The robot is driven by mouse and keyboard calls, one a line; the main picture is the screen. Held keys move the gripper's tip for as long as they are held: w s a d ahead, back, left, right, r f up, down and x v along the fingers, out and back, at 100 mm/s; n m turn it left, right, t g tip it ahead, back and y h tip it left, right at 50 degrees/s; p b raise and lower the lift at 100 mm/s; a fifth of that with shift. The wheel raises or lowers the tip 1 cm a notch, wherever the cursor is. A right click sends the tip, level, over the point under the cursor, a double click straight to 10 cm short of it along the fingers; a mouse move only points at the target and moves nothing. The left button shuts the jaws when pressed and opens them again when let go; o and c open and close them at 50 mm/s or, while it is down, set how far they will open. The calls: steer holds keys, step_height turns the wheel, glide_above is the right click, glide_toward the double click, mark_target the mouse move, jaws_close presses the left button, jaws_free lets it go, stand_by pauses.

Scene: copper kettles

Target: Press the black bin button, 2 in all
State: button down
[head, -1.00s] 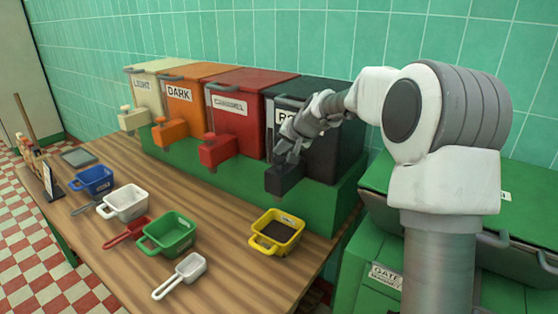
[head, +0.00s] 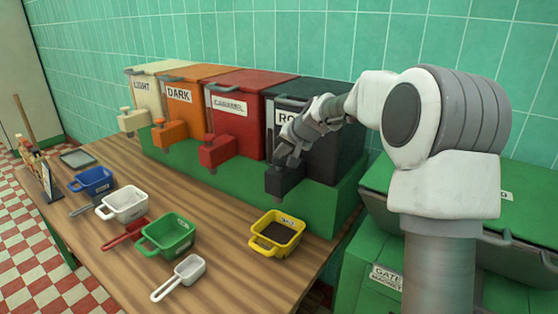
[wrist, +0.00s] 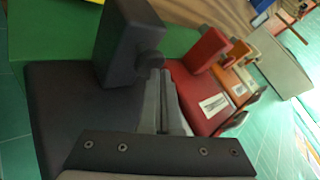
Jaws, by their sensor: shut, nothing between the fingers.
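The black bin (head: 340,150) stands at the right end of the row of bins, with a dark dispenser block (head: 285,182) on its front. In the wrist view this block (wrist: 128,40) has a small dark knob, the button (wrist: 150,62), on its side. My gripper (head: 284,160) is shut and empty, just above the block. In the wrist view its fingertips (wrist: 161,74) are at the button; I cannot tell whether they touch it. In the head view my gripper hides the button. A yellow scoop (head: 292,246) with dark contents stands on the counter below the block.
Red (head: 250,110), orange (head: 190,100) and cream (head: 143,88) bins stand to the left on a green base. Green (head: 184,229), white (head: 136,208) and blue (head: 96,178) scoops stand on the wooden counter (head: 225,265). A green cabinet (head: 368,272) is at the right.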

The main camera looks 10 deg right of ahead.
mark_target(280, 161)
steer(key=shift+f+b, duration=0.55)
steer(key=shift+f, duration=0.2)
steer(key=shift+r, duration=0.15)
stand_by(0.5)
steer(key=shift+r+p, duration=0.9)
steer(key=shift+r, duration=0.35)
step_height(280, 161, up, 5)
steer(key=p, duration=0.3)
